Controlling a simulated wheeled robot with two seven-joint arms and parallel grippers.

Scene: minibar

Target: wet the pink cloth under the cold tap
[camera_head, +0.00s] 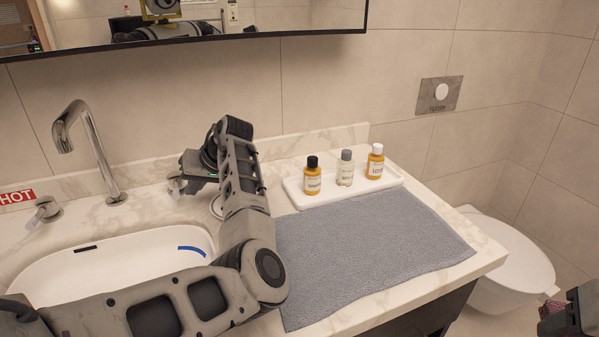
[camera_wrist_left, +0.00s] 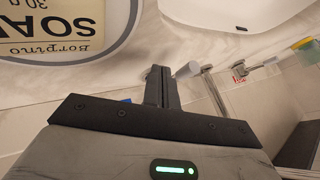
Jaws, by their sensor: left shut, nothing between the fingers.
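The curved metal spout (camera_head: 88,140) stands behind the white basin (camera_head: 120,262), with no water stream visible. My left gripper (camera_head: 180,186) is shut and empty at a small metal handle to the right of the spout, which it mostly hides. The left wrist view shows the closed fingertips (camera_wrist_left: 160,88) beside a metal handle (camera_wrist_left: 188,70); contact is unclear. A blue patch (camera_wrist_left: 127,100) shows behind the fingers. A dark reddish-pink patch, possibly the pink cloth (camera_head: 550,308), shows beside my right gripper (camera_head: 572,316) at the lower right edge. Its fingers are cut off.
The hot handle (camera_head: 45,208) has a red HOT label (camera_head: 16,197). A soap packet (camera_wrist_left: 60,30) lies close to the left wrist. A grey towel (camera_head: 370,255) covers the counter's right part. Three bottles stand on a white tray (camera_head: 392,181). A toilet (camera_head: 515,265) is farther right.

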